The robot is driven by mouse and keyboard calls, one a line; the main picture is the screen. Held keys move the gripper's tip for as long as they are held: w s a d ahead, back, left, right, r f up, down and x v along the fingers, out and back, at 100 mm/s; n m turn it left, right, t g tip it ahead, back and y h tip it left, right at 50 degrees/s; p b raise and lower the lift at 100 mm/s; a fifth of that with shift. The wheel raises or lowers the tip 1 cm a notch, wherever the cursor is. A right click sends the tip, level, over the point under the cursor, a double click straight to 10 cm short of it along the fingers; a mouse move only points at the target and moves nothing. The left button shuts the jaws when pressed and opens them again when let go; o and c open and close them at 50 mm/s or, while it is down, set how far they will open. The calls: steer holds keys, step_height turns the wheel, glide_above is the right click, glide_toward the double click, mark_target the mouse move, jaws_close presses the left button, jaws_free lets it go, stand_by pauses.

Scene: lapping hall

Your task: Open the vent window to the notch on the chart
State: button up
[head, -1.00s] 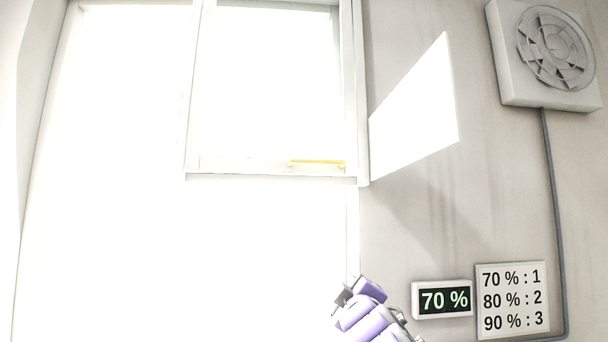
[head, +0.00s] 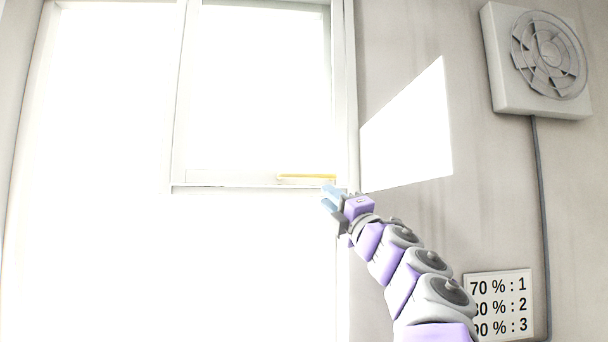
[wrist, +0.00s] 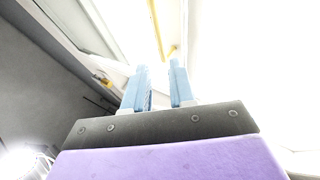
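The vent window (head: 222,188) is the upper pane in a pale frame, strongly overexposed; I cannot tell how far it stands open. A yellow handle bar (head: 306,178) runs along its bottom rail at the right. My gripper (head: 328,198) has light blue fingers and is just below the bar's right end. In the wrist view the fingers (wrist: 157,85) are apart with nothing between them, and a yellow bar (wrist: 156,28) lies beyond them. The chart (head: 514,290) on the right wall reads 70 %: 1, 80 %: 2, 90 %: 3, its left edge partly covered by my arm.
A square fan (head: 548,53) is on the upper right wall, with a grey cable (head: 541,200) running down from it. A bright patch of light (head: 408,130) falls on the wall beside the window. The space before the lower pane (head: 180,270) looks clear.

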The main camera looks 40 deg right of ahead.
mark_target(306, 177)
steer(key=p+x, duration=0.5)
steer(key=x, duration=0.5)
steer(key=shift+w+d+r, duration=0.2)
steer(key=shift+w+r, duration=0.05)
steer(key=shift+w+d+r+p, duration=0.25)
steer(key=shift+w+p, duration=0.3)
steer(key=shift+p, duration=0.15)
steer(key=shift+w+d, duration=0.15)
steer(key=shift+d, duration=0.1)
steer(key=shift+w+a, duration=0.1)
steer(key=shift+a, duration=0.1)
steer(key=shift+a, duration=0.1)
steer(key=c, duration=0.4)
jaws_close()
